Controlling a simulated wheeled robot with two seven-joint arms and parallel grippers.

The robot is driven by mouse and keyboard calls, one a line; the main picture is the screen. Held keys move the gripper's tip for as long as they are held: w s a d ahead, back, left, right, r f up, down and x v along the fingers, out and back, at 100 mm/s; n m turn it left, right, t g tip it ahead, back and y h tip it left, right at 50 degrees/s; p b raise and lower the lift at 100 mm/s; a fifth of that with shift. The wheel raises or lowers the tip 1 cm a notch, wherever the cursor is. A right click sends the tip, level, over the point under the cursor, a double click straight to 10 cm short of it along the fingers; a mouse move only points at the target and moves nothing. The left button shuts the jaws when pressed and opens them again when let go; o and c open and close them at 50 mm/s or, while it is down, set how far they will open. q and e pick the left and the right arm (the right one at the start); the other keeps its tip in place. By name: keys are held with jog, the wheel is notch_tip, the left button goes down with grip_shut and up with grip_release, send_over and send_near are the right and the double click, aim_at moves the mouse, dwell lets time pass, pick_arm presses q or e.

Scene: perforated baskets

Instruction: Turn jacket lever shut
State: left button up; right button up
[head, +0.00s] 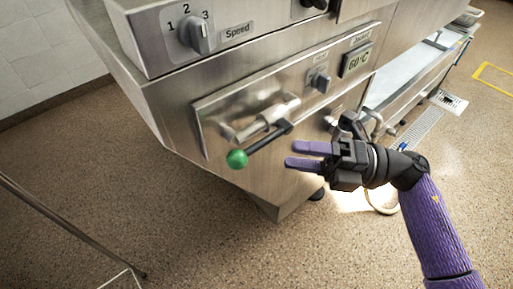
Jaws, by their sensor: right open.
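The jacket lever (268,138) is a dark rod with a green ball knob (237,159) at its lower left end. It sticks out from a steel pipe valve (262,118) on the machine's front panel and slants down to the left. My right gripper (297,156) is to the right of the knob, with its two purple fingers pointing left. The fingers are apart and empty, and a visible gap separates them from the knob. My left gripper is not in view.
A metal rail (70,230) stands at lower left. The floor in front is clear.

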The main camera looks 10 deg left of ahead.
aim_at(262, 143)
jog(key=a, duration=0.6)
jog(key=shift+s+a+r+b, duration=0.15)
jog(key=shift+s+r+b, duration=0.2)
jog(key=shift+s+r, duration=0.1)
grip_shut()
dwell(0.8)
